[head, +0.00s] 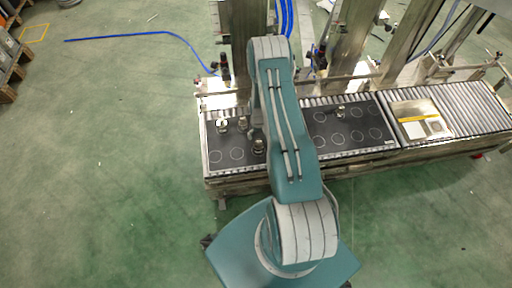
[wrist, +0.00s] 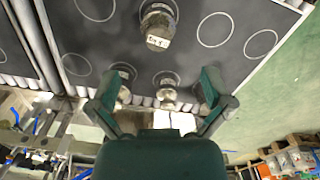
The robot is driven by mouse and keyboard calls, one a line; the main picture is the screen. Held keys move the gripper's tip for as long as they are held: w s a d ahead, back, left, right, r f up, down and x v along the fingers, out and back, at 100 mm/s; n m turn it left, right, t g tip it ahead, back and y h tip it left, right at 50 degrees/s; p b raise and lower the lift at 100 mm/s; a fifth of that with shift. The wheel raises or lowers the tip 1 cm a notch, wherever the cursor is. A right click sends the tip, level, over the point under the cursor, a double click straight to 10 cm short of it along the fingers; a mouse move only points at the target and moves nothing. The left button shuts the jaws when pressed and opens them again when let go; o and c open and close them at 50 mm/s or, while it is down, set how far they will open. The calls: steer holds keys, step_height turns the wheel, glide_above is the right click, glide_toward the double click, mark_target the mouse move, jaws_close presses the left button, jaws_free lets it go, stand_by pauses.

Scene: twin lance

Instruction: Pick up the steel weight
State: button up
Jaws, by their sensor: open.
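Three small metallic weights stand upright on the left dark mat in the head view: one at the left (head: 222,126), one beside it (head: 243,123), and one nearer the front (head: 259,146). In the wrist view, a large labelled weight (wrist: 158,28) stands beyond my fingertips. Two smaller-looking weights, one in the middle (wrist: 166,82) and one at the left (wrist: 123,92), show between or beside my fingers. I cannot tell which is the steel one. My gripper (wrist: 159,84) is open and empty above the mat; my arm hides it in the head view.
The left mat (head: 216,167) has printed circles, several empty. A right mat (head: 350,146) holds another small weight (head: 340,112). A tray with a yellow stripe (head: 412,120) lies on the roller conveyor (head: 470,112). Metal posts (head: 345,45) rise behind. The green floor at left is mostly clear.

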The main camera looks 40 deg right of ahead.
mark_target(259, 141)
steer(key=f, duration=0.4)
steer(key=shift+d+f, duration=0.25)
steer(key=shift+f, duration=0.1)
steer(key=shift+w+a+f, duration=0.1)
steer(key=shift+w+f, duration=0.05)
steer(key=shift+f, duration=2.5)
steer(key=shift+c, duration=0.3)
steer(key=c, duration=1.2)
